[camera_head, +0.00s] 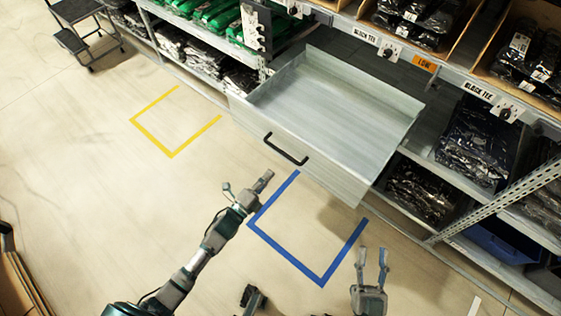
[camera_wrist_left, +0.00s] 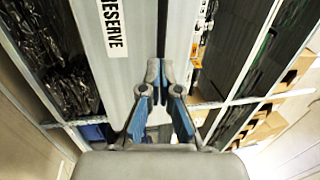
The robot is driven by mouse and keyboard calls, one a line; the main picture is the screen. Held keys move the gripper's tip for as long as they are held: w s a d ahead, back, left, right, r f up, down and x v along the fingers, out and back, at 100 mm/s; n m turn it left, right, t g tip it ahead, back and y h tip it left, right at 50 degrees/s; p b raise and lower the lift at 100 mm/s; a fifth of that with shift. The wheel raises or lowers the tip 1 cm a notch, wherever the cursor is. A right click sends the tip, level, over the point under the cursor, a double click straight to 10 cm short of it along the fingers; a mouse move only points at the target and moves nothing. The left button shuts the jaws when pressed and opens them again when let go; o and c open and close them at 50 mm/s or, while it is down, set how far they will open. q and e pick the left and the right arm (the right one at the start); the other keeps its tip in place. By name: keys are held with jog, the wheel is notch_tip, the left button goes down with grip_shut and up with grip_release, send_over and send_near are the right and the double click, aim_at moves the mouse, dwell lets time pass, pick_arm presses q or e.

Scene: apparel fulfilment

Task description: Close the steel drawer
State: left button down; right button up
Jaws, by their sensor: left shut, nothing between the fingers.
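The steel drawer (camera_head: 330,118) is pulled out from the shelving and looks empty. Its front panel (camera_head: 330,172) faces me and carries a black bar handle (camera_head: 286,150). My left gripper (camera_head: 266,178) is shut and empty, just in front of the drawer front and a little below and left of the handle, with a gap showing in the head view. In the left wrist view its blue-padded fingers (camera_wrist_left: 160,88) meet in front of a grey panel (camera_wrist_left: 105,60) with a label ending in "ESERVE". My right gripper (camera_head: 372,262) is open and empty, low in front of the drawer's right side.
Shelves hold black bagged garments (camera_head: 480,140) on the right and green packs (camera_head: 215,18) at the back left. Blue (camera_head: 322,284) and yellow (camera_head: 172,156) tape outlines mark the floor. A dark step stool (camera_head: 75,38) stands far left. The floor between is clear.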

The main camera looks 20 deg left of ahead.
pick_arm(q)
jog(key=b+x, duration=0.1)
jog(key=x, duration=0.5)
jog(key=shift+w, duration=0.15)
pick_arm(e)
jog(key=shift+s+d+r+m+t, duration=0.15)
jog(key=shift+s+d+r+t, duration=0.05)
jog(key=shift+s+r+t, duration=0.5)
jog(key=shift+s+d+r+m+t, duration=0.15)
jog(key=shift+s+r+t, duration=0.3)
jog(key=shift+r+t, duration=0.3)
pick_arm(q)
jog(key=shift+d, duration=0.1)
pick_arm(e)
jog(key=shift+w+f, duration=0.1)
jog(key=shift+w, duration=0.05)
